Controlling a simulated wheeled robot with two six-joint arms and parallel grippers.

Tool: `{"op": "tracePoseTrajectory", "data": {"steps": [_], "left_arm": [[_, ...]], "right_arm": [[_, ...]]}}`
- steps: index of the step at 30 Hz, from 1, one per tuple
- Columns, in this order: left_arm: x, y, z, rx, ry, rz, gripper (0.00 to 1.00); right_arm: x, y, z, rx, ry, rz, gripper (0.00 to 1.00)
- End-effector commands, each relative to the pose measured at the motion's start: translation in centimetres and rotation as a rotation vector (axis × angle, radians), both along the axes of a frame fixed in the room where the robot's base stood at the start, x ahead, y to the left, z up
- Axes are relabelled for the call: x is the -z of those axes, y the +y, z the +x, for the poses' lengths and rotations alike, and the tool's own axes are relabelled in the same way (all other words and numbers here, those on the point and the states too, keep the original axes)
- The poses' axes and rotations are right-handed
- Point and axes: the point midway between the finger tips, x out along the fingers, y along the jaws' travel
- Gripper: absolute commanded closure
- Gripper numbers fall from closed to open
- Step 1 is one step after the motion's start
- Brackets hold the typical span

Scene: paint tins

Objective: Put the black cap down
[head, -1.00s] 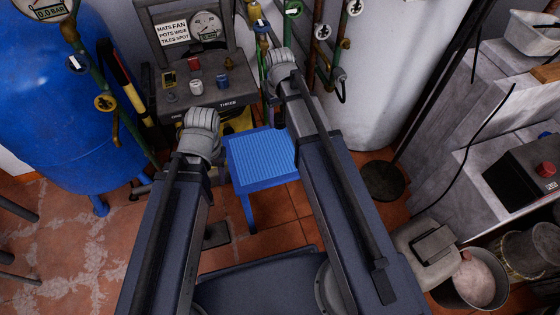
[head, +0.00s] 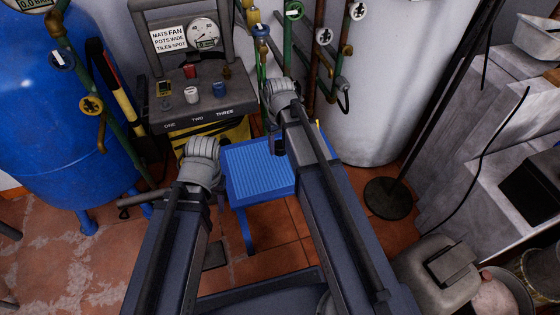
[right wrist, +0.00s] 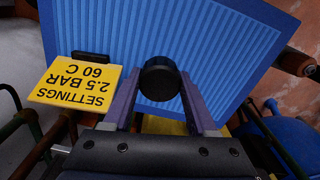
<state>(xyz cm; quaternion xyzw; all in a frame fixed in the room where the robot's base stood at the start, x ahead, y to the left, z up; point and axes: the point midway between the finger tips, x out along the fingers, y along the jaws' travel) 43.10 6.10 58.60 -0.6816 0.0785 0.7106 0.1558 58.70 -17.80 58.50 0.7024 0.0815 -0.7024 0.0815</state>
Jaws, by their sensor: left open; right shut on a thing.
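The black cap (right wrist: 160,80) is between the fingertips of my right gripper (right wrist: 160,95) in the right wrist view, its round face toward the camera. My right gripper is shut on it. Behind the cap is the ribbed top of a blue stool (right wrist: 215,35); I cannot tell whether the cap touches it. In the head view the blue stool (head: 258,180) stands between my arms, and my right arm hides the cap and the right gripper. My left arm ends in view at a grey joint; its gripper fingers are hidden.
A yellow settings sign (right wrist: 80,82) with a black clip is beside the stool top. A grey console (head: 200,108) with small coloured parts and labels ONE, TWO, THREE stands behind the stool. A blue tank (head: 65,120), pipes and a white tank (head: 375,90) surround it.

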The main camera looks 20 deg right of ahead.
Motion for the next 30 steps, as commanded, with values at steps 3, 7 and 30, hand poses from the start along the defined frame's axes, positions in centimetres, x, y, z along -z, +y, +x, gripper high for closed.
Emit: {"op": "tracePoseTrajectory", "data": {"steps": [3, 7, 30], "left_arm": [[1.4, 0.0, 0.0, 0.001, -0.001, 0.002, 0.50], [1.2, 0.0, 0.0, 0.001, -0.001, 0.003, 0.50], [5.1, 0.1, 0.1, 0.005, -0.002, 0.004, 0.50]], "right_arm": [[1.4, 0.0, 0.0, 0.000, 0.000, 0.000, 1.00], [1.2, 0.0, 0.0, 0.000, 0.000, 0.000, 1.00], [5.1, 0.0, 0.0, 0.000, 0.000, 0.000, 1.00]]}}
